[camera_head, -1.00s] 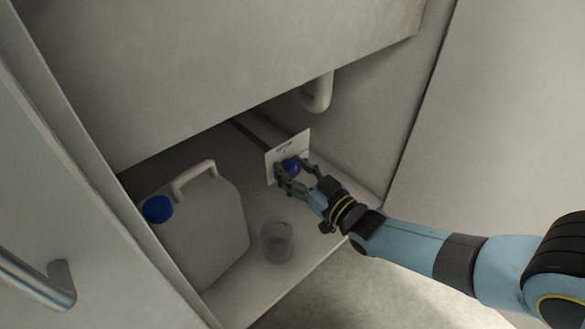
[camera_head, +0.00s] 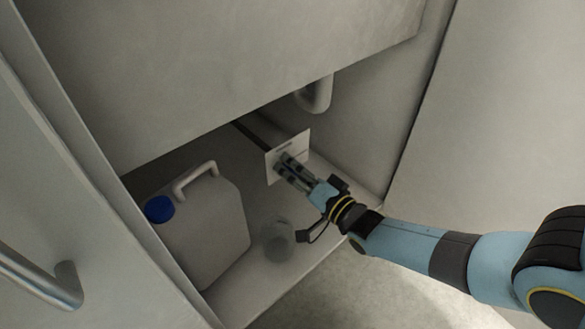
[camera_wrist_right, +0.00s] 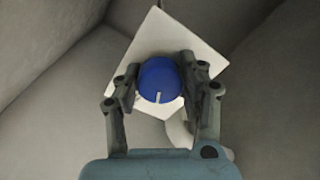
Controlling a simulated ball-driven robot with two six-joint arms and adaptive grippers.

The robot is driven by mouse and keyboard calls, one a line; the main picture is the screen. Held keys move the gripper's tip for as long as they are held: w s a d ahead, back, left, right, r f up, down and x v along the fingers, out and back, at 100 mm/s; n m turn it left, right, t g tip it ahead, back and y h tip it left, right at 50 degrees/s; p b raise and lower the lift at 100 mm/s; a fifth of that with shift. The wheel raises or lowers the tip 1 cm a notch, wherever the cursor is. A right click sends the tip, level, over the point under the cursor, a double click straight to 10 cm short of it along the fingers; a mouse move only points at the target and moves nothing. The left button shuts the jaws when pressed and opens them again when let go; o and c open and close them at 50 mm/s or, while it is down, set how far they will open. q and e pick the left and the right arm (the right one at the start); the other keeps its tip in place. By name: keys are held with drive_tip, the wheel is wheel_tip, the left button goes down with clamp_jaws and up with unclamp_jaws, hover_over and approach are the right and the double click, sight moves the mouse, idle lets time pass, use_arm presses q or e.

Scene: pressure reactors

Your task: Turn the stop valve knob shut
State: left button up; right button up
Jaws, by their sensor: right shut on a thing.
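The stop valve knob is round and blue with a white pointer mark; it shows in the right wrist view (camera_wrist_right: 160,80), in front of a white square plate (camera_wrist_right: 208,58). The mark points down in that view, toward my palm. My right gripper (camera_wrist_right: 157,82) is shut on the knob, one finger on each side of it. In the head view my right gripper (camera_head: 283,163) reaches the white plate (camera_head: 303,146) inside the cabinet, and its fingers hide the knob. My left gripper is not in view.
A white jug (camera_head: 205,225) with a blue cap stands on the cabinet floor at left. A clear beaker (camera_head: 277,242) stands beside it, below my right gripper. Cabinet walls close in on both sides.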

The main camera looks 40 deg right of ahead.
drive_tip(key=m, duration=0.3)
drive_tip(key=shift+s, duration=0.1)
drive_tip(key=shift+m, duration=0.9)
drive_tip(key=shift+f, duration=0.1)
drive_tip(key=o, duration=1.2)
drive_tip(key=s+d, duration=0.1)
drive_tip(key=s, duration=1.1)
drive_tip(key=shift+p, duration=0.4)
